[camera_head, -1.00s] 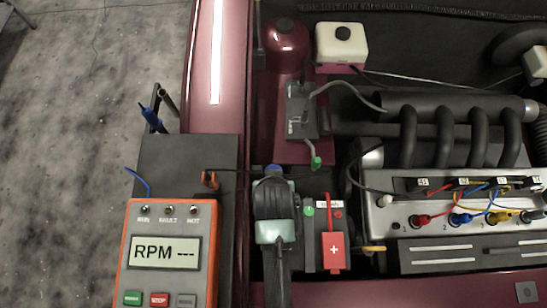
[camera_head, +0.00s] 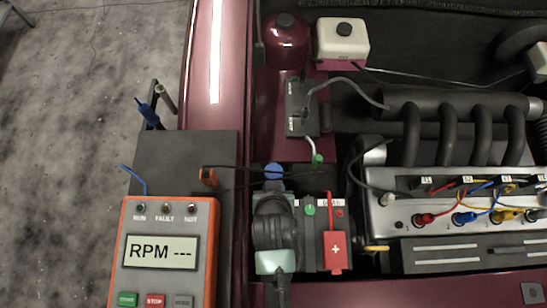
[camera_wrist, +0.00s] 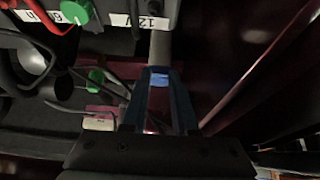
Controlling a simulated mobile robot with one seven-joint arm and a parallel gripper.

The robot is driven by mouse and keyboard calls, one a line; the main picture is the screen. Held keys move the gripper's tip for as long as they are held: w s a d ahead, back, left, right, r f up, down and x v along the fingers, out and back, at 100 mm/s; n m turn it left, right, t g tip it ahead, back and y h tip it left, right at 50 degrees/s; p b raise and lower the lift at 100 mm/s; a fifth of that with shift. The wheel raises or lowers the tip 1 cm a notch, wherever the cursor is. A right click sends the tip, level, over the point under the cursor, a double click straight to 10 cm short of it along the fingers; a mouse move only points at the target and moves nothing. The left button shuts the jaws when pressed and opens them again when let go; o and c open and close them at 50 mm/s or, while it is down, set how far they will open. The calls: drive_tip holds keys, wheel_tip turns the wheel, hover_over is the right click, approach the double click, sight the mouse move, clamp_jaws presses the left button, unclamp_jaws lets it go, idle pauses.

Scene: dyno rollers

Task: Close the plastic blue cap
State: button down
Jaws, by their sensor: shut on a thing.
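The blue cap (camera_head: 273,173) shows just above my wrist in the head view, at the left side of the engine bay. In the wrist view the blue cap (camera_wrist: 161,79) is a bright blue patch between the ends of my two long dark blue fingers. My gripper (camera_wrist: 163,74) appears shut on it from both sides. In the head view my dark wrist with pale green parts covers the space just below the cap. Whether the cap is seated on its opening cannot be told.
A box with a green knob (camera_head: 309,210) and a red battery-like block (camera_head: 335,250) stand close right of my wrist. A green-ended hose (camera_head: 317,159) is right of the cap. The orange RPM tester (camera_head: 162,250) is at lower left. A thin dark cable runs near the cap.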

drive_tip(key=s+f+t+b, duration=0.1)
drive_tip(key=f+t+b, duration=0.1)
drive_tip(key=b, duration=0.1)
drive_tip(key=shift+s+t, duration=0.1)
drive_tip(key=shift+t, duration=0.3)
drive_tip(key=shift+r, duration=0.1)
drive_tip(key=c, duration=0.7)
unclamp_jaws()
drive_tip(key=v, duration=1.3)
drive_tip(key=shift+p, duration=0.4)
